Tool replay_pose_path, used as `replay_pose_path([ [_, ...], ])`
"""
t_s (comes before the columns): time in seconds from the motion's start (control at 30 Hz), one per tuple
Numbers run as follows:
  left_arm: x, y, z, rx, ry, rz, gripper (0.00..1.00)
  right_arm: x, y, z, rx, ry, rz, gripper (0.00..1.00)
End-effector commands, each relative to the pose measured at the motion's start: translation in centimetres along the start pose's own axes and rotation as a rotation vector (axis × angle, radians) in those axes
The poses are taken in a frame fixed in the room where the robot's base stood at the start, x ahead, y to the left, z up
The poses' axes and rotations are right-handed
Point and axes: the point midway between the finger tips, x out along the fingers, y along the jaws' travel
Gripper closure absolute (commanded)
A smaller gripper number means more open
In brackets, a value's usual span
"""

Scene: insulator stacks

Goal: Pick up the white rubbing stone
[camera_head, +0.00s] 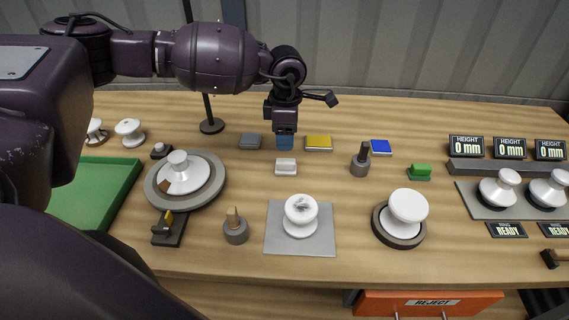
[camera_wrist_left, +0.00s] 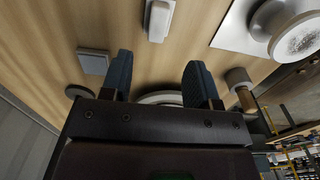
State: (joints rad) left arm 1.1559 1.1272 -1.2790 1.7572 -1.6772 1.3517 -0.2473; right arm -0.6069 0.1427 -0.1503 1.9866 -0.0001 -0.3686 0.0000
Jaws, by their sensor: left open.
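The white rubbing stone (camera_head: 286,167) is a small white block with a raised grip, lying on the wooden table near the middle. My left gripper (camera_head: 285,143) is just behind it in the head view, pointing down, with blue fingertips. In the left wrist view the white stone (camera_wrist_left: 158,21) lies beyond the gap between the two fingers of the left gripper (camera_wrist_left: 161,78), apart from them. The fingers are open with nothing between them. My right gripper is not in view.
A grey block (camera_head: 250,141) and a yellow block (camera_head: 319,143) flank my gripper. A green-topped block (camera_head: 419,172) and a dark-handled tool (camera_head: 361,160) stand to the right. A white insulator (camera_head: 300,214) on a grey mat (camera_head: 318,245) stands in front; a round turntable (camera_head: 213,190) is left.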

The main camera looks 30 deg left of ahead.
Motion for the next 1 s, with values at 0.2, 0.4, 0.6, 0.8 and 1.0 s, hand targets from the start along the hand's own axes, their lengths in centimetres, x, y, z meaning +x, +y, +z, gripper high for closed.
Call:
replay_pose_path([
  [0.2,3.2,0.0,0.0,0.000,0.001,-0.002,0.45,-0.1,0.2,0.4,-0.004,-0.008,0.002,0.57],
  [0.4,4.5,0.0,0.1,0.001,-0.001,0.000,0.45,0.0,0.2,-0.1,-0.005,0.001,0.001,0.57],
  [0.6,6.5,0.2,0.1,0.000,0.000,-0.001,0.45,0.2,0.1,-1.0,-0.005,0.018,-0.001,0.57],
  [0.8,9.1,0.3,0.0,-0.001,0.000,-0.001,0.45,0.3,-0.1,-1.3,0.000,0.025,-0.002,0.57],
  [1.0,9.4,0.3,0.1,0.000,-0.001,0.000,0.45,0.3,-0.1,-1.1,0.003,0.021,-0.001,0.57],
])
